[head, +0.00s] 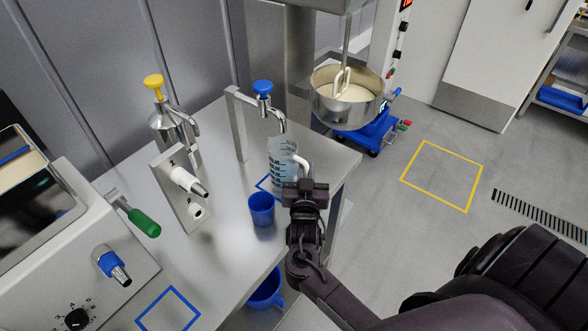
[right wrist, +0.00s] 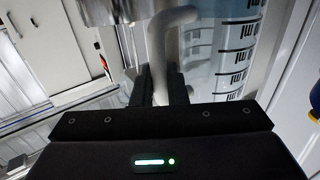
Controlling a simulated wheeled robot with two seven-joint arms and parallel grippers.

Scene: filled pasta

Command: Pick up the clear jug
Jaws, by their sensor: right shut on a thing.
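The clear jug (head: 281,158) has dark scale marks and a white handle (head: 302,164). It stands upright at the right end of the steel table, below the blue-topped tap, by a blue outlined square. My right gripper (head: 303,185) is shut on the jug's handle from the near right side. In the right wrist view the handle (right wrist: 158,50) runs between the fingers (right wrist: 160,85), with the marked jug wall (right wrist: 222,50) just to the right. I cannot tell whether the jug's base touches the table. My left gripper is not in view.
A small blue cup (head: 261,210) stands close in front of the jug. The blue-topped tap (head: 263,92) arches above it. A steel dispenser with a yellow top (head: 155,88) stands further left. A mixer bowl (head: 347,110) is behind right. The yellow floor square (head: 440,176) is empty.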

